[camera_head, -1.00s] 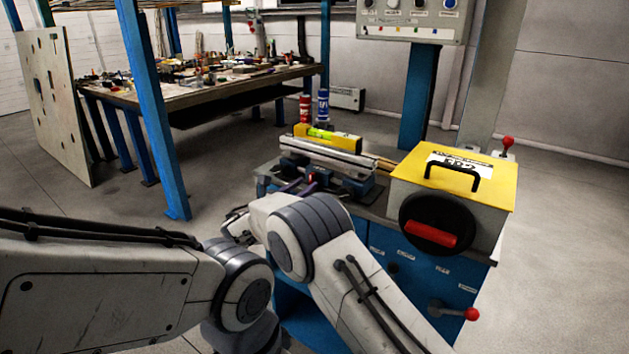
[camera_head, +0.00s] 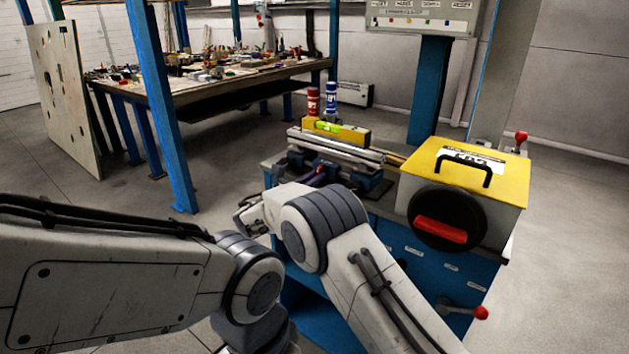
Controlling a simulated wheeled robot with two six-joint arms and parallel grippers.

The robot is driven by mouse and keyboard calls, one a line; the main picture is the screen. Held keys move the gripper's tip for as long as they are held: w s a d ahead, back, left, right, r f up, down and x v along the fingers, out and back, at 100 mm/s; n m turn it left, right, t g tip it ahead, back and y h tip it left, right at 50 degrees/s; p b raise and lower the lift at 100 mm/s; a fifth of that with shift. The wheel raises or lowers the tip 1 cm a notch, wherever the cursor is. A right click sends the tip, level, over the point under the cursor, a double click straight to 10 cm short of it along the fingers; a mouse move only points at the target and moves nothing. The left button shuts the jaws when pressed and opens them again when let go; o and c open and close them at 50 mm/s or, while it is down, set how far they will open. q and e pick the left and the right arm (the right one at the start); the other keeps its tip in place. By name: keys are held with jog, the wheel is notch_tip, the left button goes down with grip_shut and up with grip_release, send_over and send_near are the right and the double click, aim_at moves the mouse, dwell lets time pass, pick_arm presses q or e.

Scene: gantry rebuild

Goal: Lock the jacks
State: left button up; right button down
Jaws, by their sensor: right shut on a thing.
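A blue cart (camera_head: 421,256) stands right of centre. A lever with a red knob (camera_head: 480,312) sticks out low at its front right, and another red-knobbed lever (camera_head: 521,138) stands up at its back right corner. My right gripper (camera_head: 246,216) is at the cart's left front side, mostly hidden by my right wrist. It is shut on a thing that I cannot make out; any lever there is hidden. Both visible red knobs are clear of my arms. My left arm comes in low from the left; its gripper is not in view.
On the cart are a yellow-topped box (camera_head: 470,165) with a red-handled black disc (camera_head: 447,220), a metal rail (camera_head: 335,145), a yellow level (camera_head: 348,131), and red (camera_head: 313,101) and blue (camera_head: 331,98) cans. A blue post (camera_head: 158,100) and cluttered workbench (camera_head: 190,91) stand left. The right floor is clear.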

jog(key=shift+s+a+f+m+b, duration=0.1)
jog(key=shift+m+b, duration=4.2)
jog(key=shift+b, duration=1.1)
jog(key=shift+a+f+m+b, duration=0.1)
jog(key=shift+m+b, duration=4.2)
jog(key=shift+b, duration=1.1)
jog(key=c, duration=0.9)
grip_release()
jog(key=shift+d+r, duration=0.1)
jog(key=shift+r, duration=0.05)
jog(key=p+v, duration=0.1)
jog(key=v, duration=0.9)
jog(key=shift+s, duration=0.2)
